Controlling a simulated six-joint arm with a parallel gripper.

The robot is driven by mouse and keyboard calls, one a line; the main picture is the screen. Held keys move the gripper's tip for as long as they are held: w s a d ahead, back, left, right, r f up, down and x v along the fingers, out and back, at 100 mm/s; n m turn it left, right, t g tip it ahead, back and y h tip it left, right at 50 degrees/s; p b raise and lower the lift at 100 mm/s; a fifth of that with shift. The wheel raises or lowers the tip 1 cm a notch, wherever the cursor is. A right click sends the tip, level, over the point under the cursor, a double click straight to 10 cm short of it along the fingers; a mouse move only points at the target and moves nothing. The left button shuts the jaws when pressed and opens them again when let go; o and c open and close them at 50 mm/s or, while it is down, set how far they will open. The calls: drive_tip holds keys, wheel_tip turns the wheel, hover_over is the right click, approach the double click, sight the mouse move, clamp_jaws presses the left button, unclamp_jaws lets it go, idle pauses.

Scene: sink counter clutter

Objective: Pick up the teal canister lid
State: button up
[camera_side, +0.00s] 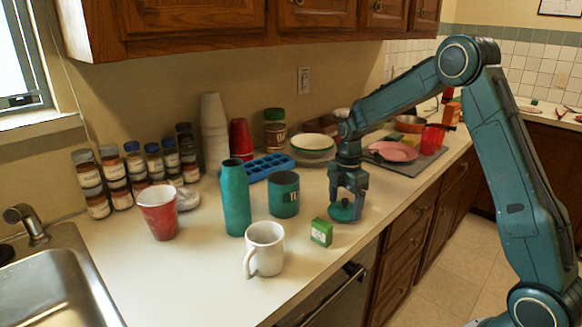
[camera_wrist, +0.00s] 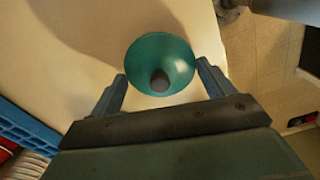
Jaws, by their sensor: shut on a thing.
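The teal canister lid (camera_side: 345,212) is a round disc with a dark knob, near the counter's front edge in the side view. In the wrist view the lid (camera_wrist: 160,64) lies between the two fingers, knob toward the camera. My gripper (camera_side: 347,202) points down over the lid and is shut on it, with a finger at each side in the wrist view (camera_wrist: 162,82). Whether the lid touches the counter is hard to tell. The teal canister (camera_side: 284,196) stands upright to the left, with its top uncovered.
A white mug (camera_side: 265,250), a teal bottle (camera_side: 235,198) and a red cup (camera_side: 158,212) stand farther left. A blue tray (camera_side: 264,167) and stacked plates (camera_side: 312,147) are behind. The counter around the lid is fairly clear.

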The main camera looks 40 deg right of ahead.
sight(345, 200)
wheel_tip(345, 200, up, 19)
idle(0.5)
drive_tip(key=shift+f, duration=0.1)
idle(0.4)
drive_tip(key=w+a+f, duration=0.1)
drive_tip(key=w+a, duration=0.3)
drive_tip(key=w, duration=0.3)
drive_tip(key=w+a+f, duration=0.1)
drive_tip(key=w+a, duration=0.4)
drive_tip(key=w, duration=0.2)
drive_tip(key=shift+f, duration=0.25)
drive_tip(key=shift+w+f, duration=0.1)
drive_tip(key=shift+f, duration=0.15)
drive_tip(key=shift+f, duration=2.95)
drive_tip(key=shift+f, duration=0.2)
idle(0.4)
